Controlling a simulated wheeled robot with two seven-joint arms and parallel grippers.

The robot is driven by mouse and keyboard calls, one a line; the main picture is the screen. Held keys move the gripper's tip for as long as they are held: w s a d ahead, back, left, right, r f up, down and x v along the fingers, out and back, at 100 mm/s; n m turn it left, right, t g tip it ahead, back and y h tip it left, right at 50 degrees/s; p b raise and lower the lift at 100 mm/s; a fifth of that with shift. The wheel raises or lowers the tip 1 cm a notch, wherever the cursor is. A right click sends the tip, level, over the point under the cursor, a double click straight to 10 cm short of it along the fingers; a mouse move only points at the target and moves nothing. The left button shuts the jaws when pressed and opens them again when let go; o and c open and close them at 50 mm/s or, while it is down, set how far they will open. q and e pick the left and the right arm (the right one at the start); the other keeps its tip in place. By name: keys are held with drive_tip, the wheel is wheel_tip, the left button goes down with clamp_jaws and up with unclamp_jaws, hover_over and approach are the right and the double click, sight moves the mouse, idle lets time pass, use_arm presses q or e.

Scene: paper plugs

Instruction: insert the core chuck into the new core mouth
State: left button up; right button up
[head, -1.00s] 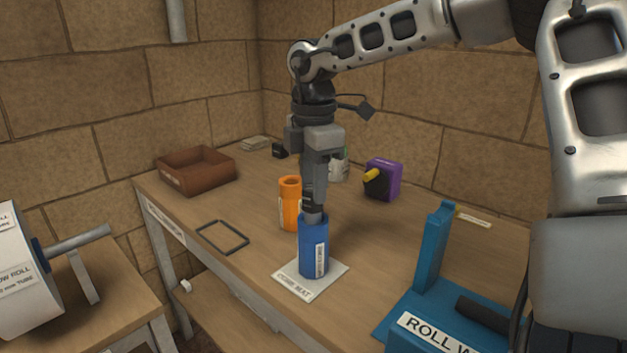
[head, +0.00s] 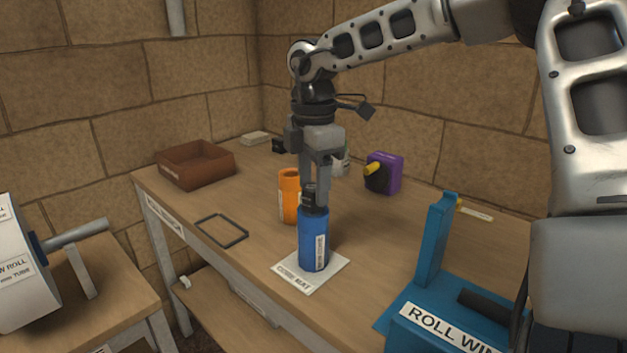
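The blue new core (head: 312,240) stands upright on a white labelled mat (head: 328,269). The dark core chuck (head: 311,199) is at the core's top, its black body down at the rim. Its lower end is hidden, apparently inside the mouth. My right gripper (head: 315,190) points straight down above the core, with its fingers around the upper part of the chuck. The exact finger contact is hard to see. My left gripper is not in view.
An orange tube (head: 289,196) stands close behind the core. A purple box with a yellow knob (head: 384,175) is behind right. The blue roll winder (head: 432,245) is at the right front, a brown tray (head: 196,166) at the back left. A dark frame (head: 222,231) lies left of the mat.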

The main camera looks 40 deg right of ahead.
sight(314, 186)
drive_tip(key=shift+o, duration=0.5)
drive_tip(key=shift+r+p, duration=1.75)
drive_tip(key=shift+r, duration=1.05)
wheel_tip(314, 186, up, 16)
drive_tip(key=p, duration=0.2)
